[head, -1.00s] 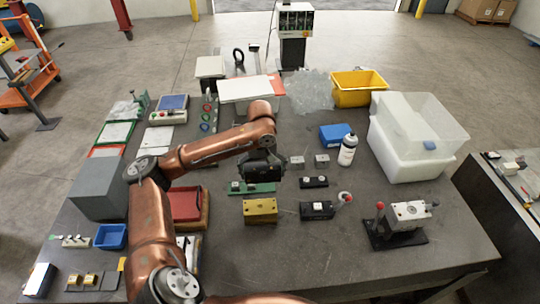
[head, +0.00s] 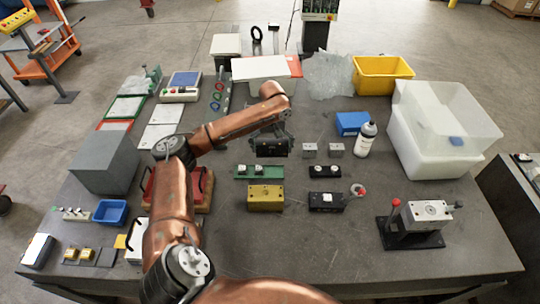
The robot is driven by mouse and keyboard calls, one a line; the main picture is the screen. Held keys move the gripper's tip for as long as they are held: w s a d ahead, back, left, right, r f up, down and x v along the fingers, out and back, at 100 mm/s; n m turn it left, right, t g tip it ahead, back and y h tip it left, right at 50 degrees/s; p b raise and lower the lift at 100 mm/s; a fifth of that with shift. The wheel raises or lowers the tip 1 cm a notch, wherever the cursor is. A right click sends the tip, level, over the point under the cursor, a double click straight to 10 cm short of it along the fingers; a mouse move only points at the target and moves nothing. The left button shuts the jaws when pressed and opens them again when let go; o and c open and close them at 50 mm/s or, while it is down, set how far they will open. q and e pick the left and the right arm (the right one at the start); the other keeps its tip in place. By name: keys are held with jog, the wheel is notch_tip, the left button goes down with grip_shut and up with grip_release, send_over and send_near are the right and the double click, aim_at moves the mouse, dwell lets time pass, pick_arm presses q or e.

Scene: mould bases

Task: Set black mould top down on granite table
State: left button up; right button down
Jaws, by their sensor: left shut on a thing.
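My left gripper (head: 272,140) is near the middle of the table, behind the green base (head: 259,172). It is shut on a dark block, the black mould top (head: 272,150), which is hard to tell apart from the dark fingers. The mould top appears to be held above the table; the exact gap cannot be told. The dark grey tabletop (head: 300,245) spreads beneath everything. A large plain grey block (head: 104,163) stands at the left. My right gripper is not in view.
A white bottle (head: 364,142) and a clear bin (head: 435,130) stand right. The front middle is clear.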

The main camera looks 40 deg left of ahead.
pick_arm(q)
send_over(270, 160)
notch_tip(270, 160, down, 4)
jog(key=shift+f, duration=0.25)
notch_tip(270, 160, down, 3)
jog(key=shift+a+f+b, duration=0.1)
jog(key=shift+b, duration=0.2)
jog(key=o, duration=1.7)
jog(key=shift+s+f, duration=0.1)
jog(key=shift+o, duration=0.2)
